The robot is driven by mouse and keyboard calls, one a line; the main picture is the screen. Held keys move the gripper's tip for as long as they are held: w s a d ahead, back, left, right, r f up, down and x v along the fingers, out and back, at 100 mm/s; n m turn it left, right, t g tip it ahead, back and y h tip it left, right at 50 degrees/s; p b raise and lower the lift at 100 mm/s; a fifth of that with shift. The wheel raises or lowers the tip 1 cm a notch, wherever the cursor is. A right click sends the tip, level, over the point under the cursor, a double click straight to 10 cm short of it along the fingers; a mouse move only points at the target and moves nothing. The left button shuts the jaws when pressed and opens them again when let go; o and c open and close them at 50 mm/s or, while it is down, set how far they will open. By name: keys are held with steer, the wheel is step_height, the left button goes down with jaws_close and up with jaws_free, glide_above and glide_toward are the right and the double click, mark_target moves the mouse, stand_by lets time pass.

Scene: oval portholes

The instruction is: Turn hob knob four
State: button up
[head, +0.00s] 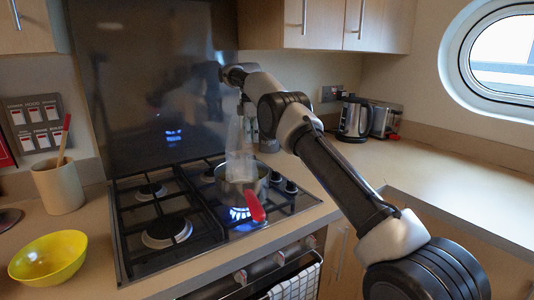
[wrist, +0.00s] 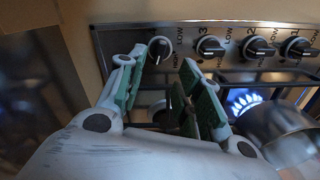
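Hob knob four (wrist: 160,47) is the leftmost black knob on the steel strip in the wrist view. Its white pointer mark shows, but its number is hard to read. My gripper (wrist: 160,66) is open and empty. Its green-padded fingers stand apart on either side of the knob, which shows between and just beyond the fingertips. I cannot tell if they touch it. Knobs three (wrist: 210,46), two (wrist: 258,47) and one (wrist: 299,47) follow to the right. In the head view, a few hob knobs (head: 290,187) show; knob four and my fingertips are not clear there.
A yellow bowl (head: 48,258), kettle (head: 354,120) and toaster (head: 384,120) stand on the counters.

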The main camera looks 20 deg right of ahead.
step_height(320, 180, down, 8)
stand_by(0.5)
